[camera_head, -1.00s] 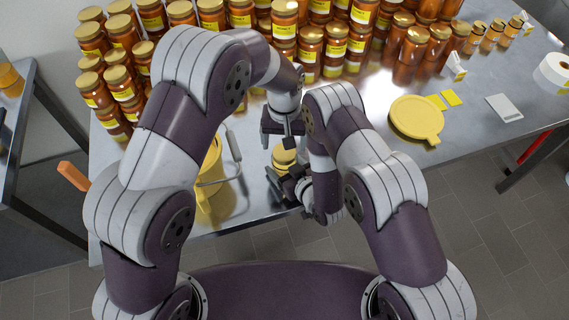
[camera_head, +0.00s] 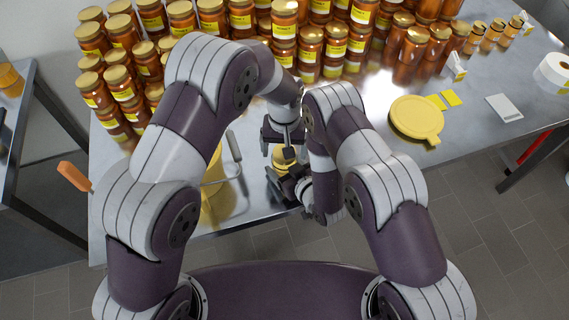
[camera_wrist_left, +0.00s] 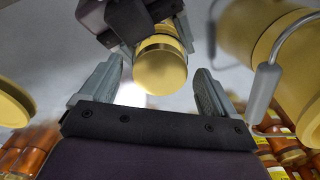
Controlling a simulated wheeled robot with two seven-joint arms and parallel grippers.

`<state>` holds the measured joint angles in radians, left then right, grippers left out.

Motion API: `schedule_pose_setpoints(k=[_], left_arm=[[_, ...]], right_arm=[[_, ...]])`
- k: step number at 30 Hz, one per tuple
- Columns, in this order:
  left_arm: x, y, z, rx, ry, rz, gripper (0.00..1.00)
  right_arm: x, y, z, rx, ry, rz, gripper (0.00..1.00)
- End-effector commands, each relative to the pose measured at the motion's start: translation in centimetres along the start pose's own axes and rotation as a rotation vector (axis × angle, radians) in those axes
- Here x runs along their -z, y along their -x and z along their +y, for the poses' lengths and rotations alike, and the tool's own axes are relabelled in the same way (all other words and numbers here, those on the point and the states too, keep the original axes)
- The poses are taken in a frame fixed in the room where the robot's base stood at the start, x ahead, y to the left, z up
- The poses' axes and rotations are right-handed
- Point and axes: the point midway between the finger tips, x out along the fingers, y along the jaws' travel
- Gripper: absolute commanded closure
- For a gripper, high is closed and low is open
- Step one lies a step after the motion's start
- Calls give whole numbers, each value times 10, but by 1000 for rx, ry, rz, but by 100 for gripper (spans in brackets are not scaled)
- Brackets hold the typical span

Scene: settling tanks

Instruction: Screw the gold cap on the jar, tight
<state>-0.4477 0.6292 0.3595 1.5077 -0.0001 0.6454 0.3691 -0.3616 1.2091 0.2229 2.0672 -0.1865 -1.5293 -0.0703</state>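The gold cap (camera_wrist_left: 162,62) sits on the end of the jar (camera_wrist_left: 158,18) in the left wrist view; whether it is threaded down tight I cannot tell. The cap also shows in the head view (camera_head: 284,154), partly hidden by my grippers. My left gripper (camera_wrist_left: 160,88) is open, its two fingers apart on either side of the cap's near end, with visible gaps and no contact. In the head view the left gripper (camera_head: 281,146) is just above the cap. My right gripper (camera_head: 288,186) is low at the jar, its fingers on both sides of the jar's body.
Many filled honey jars (camera_head: 240,20) stand along the table's back. A yellow bucket (camera_head: 212,180) with a wire handle is close left of the jar. A yellow lid (camera_head: 416,118), a small scale (camera_head: 504,107) and a paper roll (camera_head: 555,72) lie to the right, with bare steel (camera_head: 470,130) between.

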Motion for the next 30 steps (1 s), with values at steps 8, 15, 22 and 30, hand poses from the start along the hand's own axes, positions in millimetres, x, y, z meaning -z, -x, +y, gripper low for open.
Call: schedule_pose_setpoints(k=[8,15,22,30], left_arm=[[0,3,0,-1,0,1,11],[1,34,0,-1,0,3,11],[0,45,0,0,0,0,11],[0,45,0,0,0,0,0]], right_arm=[[0,0,0,0,0,-1,100],[0,0,0,0,0,-1,100],[0,0,0,0,0,-1,100],[0,0,0,0,0,-1,100]])
